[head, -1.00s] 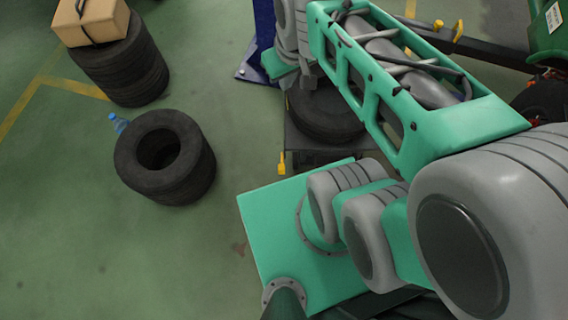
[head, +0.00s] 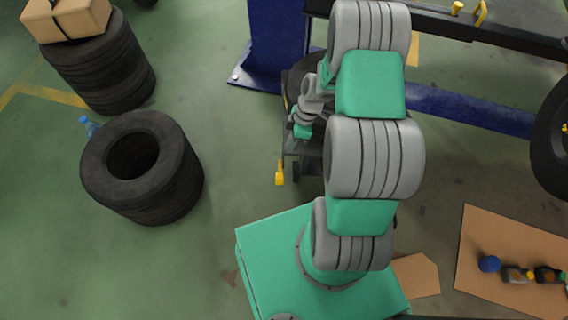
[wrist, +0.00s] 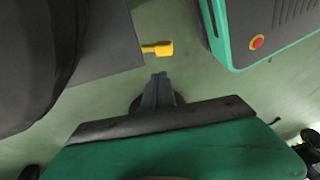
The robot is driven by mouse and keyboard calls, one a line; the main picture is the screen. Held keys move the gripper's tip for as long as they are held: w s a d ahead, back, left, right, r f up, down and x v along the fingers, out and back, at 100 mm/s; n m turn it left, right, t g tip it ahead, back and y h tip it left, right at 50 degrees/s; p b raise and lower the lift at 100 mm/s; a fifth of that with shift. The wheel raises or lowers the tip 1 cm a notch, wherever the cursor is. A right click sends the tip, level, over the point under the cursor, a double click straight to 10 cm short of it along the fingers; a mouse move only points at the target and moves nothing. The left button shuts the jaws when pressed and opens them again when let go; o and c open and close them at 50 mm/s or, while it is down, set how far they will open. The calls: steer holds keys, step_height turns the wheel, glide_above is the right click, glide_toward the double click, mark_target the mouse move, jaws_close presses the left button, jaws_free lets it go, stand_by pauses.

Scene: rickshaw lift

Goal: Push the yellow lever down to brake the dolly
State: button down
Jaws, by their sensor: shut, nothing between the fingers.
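The yellow lever (head: 280,174) sticks out from the near left corner of the dolly (head: 302,147), low over the floor. In the wrist view the lever (wrist: 157,48) projects sideways from the dark dolly plate (wrist: 104,45). My gripper (wrist: 160,76) is shut and empty, with its fingertips just below the lever in that picture and a small gap between them. I cannot tell its height against the lever. In the head view my arm hides the fingertips and part of the dolly. A tyre (head: 300,72) lies on the dolly.
A stack of tyres (head: 145,165) stands left of the dolly, with a blue bottle (head: 88,126) behind it. Another tyre stack (head: 100,65) bears a cardboard box (head: 68,18). A blue post (head: 276,40) rises behind the dolly. Floor left of the lever is clear.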

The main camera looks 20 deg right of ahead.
steer(key=b, duration=0.4)
glide_toward(279, 175)
steer(key=x, duration=0.5)
steer(key=shift+a+f, duration=0.1)
steer(key=shift+f, duration=0.1)
steer(key=shift+s+f, duration=0.15)
steer(key=shift+f, duration=0.15)
steer(key=shift+a+f+b, duration=0.1)
steer(key=shift+f+b, duration=0.05)
steer(key=shift+b, duration=0.3)
